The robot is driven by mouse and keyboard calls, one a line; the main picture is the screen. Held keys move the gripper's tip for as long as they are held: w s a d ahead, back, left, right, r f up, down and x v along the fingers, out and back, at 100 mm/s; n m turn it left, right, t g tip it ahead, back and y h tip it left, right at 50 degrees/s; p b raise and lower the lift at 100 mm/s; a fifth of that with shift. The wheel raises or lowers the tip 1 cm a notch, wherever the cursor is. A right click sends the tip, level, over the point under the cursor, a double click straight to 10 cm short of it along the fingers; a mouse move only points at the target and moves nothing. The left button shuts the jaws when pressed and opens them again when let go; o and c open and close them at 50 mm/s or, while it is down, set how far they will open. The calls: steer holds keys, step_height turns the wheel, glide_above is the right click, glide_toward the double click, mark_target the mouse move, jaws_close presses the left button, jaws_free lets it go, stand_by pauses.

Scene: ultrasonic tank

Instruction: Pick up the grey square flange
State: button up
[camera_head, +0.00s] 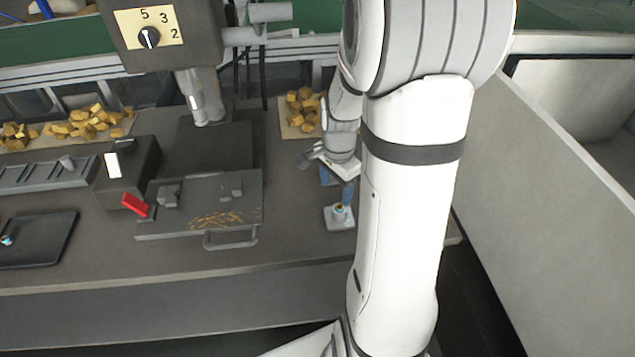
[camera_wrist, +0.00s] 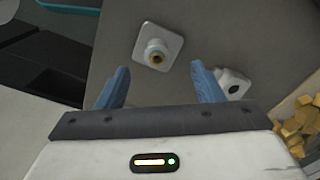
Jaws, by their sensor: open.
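A pale grey square flange (camera_wrist: 170,38) with a round hub and brass-coloured centre lies in the wrist view, ahead of and between my fingertips. In the head view it lies on the bench (camera_head: 339,224), just below my gripper (camera_head: 338,188). My gripper (camera_wrist: 160,68) is open, its two blue fingers apart with nothing between them. A second pale square part (camera_wrist: 236,79) with a dark hole sits beside the right finger, which partly hides it. The fingers stand short of the first flange in the wrist view; their height above it is hard to tell.
A flat dark lid with a handle (camera_head: 230,240) and a red lever (camera_head: 135,205) lie left of my gripper. A black tray (camera_head: 45,250) is farther left. Brass-coloured pieces (camera_head: 300,105) sit behind. A pale wall (camera_head: 560,190) rises at the right.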

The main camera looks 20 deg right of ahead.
mark_target(339, 205)
steer(key=shift+w+d+f+m, duration=0.2)
steer(key=shift+d+f+m, duration=0.25)
steer(key=shift+f+m, duration=0.2)
steer(key=f, duration=0.5)
steer(key=f+p, duration=0.1)
steer(key=f, duration=0.1)
steer(key=shift+s+d+f, duration=0.1)
steer(key=shift+d+f, duration=0.15)
steer(key=shift+f, duration=0.05)
steer(key=c, duration=1.2)
